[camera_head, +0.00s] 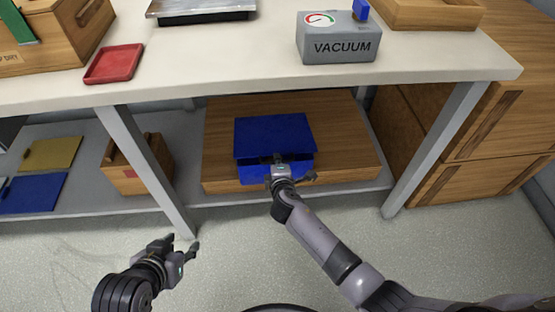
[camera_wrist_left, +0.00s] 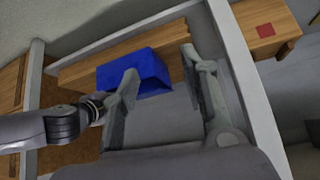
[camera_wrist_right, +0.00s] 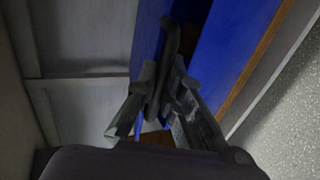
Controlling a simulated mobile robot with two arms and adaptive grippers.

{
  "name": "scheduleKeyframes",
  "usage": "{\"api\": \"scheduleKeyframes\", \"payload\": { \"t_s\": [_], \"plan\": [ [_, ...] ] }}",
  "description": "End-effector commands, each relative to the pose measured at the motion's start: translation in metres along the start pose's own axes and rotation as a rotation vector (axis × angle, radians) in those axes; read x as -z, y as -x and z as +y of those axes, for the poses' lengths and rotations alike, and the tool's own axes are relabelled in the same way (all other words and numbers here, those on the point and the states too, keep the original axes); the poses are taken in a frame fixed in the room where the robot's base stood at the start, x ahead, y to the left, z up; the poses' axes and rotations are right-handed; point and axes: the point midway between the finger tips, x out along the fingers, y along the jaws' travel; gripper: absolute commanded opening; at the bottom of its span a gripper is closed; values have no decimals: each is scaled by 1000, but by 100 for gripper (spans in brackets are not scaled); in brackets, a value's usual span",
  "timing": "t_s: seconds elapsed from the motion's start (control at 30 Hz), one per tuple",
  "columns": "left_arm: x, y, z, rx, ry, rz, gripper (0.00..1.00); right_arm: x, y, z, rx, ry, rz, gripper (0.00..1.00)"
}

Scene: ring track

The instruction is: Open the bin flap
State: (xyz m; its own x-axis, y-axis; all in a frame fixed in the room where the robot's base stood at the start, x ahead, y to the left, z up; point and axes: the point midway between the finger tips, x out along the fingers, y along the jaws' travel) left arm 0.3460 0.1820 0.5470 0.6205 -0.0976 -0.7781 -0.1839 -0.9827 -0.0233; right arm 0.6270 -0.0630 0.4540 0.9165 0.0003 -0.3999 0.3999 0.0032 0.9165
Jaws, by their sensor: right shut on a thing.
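The blue bin (camera_head: 250,175) sits on a wooden board on the lower shelf, and its broad flap (camera_head: 272,131) faces up. My right gripper (camera_head: 279,162) is at the bin's front, shut on a dark handle-like piece (camera_wrist_right: 169,42) at the flap's edge. In the right wrist view, a dark gap shows between two blue panels, the left one (camera_wrist_right: 146,42) and the right one (camera_wrist_right: 232,45). The gripper hides part of the bin's front. My left gripper (camera_head: 180,247) is open and empty, left of the bin and in front of the shelf. The left wrist view also shows the bin (camera_wrist_left: 140,72).
The white table top (camera_head: 220,55) overhangs the shelf. Grey legs stand left (camera_head: 140,160) and right (camera_head: 435,145) of the bin. A wooden box (camera_head: 125,180) is on the shelf to the left. A wooden cabinet (camera_head: 470,125) stands right. The floor (camera_head: 230,265) in front is clear.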

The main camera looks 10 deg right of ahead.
Motion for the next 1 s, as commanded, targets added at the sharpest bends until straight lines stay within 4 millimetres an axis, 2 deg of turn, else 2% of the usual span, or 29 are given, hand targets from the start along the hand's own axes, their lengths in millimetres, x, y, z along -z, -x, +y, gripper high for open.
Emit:
{"api": "scheduleKeyframes", "payload": {
  "t_s": [0.23, 0.6, 0.7, 1.0],
  "plan": [
    [-71, 32, -9, 18, 11, -353, 40, 0, 3, 12, 32, -1, 1, 0],
    [-64, 47, -9, 19, 11, -371, 40, 1, 5, 24, 47, -1, 0, 0],
    [-66, 39, -9, 17, 12, -377, 40, 0, 5, 28, 47, 0, 0, 0],
    [-87, -4, -7, 12, 10, -403, 40, 0, 6, 40, 45, -1, 1, 0]
  ]
}}
